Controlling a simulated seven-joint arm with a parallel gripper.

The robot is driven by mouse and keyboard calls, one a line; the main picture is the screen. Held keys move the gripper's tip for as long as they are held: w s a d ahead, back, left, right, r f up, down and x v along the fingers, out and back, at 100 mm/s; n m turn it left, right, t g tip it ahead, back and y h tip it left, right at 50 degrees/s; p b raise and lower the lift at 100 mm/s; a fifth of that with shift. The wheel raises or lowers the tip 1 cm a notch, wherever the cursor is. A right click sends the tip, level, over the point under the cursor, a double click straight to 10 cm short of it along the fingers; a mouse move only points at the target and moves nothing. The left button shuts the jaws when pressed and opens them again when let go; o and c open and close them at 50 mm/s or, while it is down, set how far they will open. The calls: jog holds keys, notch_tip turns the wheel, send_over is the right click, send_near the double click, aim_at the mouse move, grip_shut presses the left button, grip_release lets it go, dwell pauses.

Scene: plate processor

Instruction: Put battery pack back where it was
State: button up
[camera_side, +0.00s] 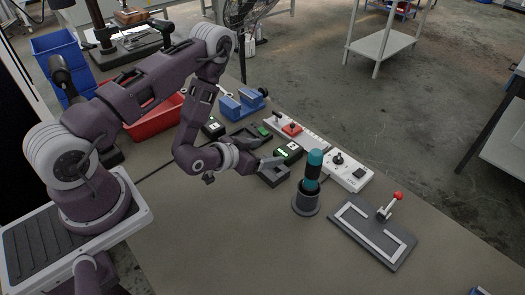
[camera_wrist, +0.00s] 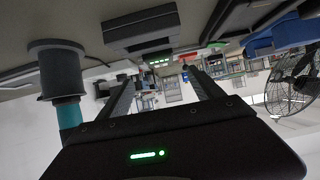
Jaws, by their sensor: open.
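My gripper (camera_side: 270,163) is open, with its fingers near a dark block (camera_side: 288,151) that has a lit green face, probably the battery pack. A dark grey holder-like block (camera_side: 272,176) lies just in front of it. In the wrist view my two fingers (camera_wrist: 163,85) stand apart with nothing visible between them. The grey block (camera_wrist: 150,30) also shows there, above the fingers, with small green lights (camera_wrist: 160,61) beside it. Whether the fingers touch the pack, and how fully it is seated, I cannot tell.
A teal-topped cylinder (camera_side: 313,170) stands in a dark round holder (camera_side: 305,203) close by on the right. A blue vise (camera_side: 242,105) and red bin (camera_side: 155,117) lie farther back. The front table is clear.

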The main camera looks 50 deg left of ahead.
jog(key=shift+s+r, duration=0.15)
jog(key=shift+s, duration=0.05)
notch_tip(320, 180, up, 20)
jog(key=s+d+g, duration=0.1)
jog(key=g, duration=0.2)
jog(key=s+d+r+g, duration=0.1)
jog(key=s+r, duration=0.4)
jog(key=s, duration=0.7)
jog(key=s+d+r+g, duration=0.2)
jog(key=s+r, duration=0.3)
jog(key=s, duration=0.7)
jog(key=shift+s+g, duration=0.3)
jog(key=shift+s, duration=0.05)
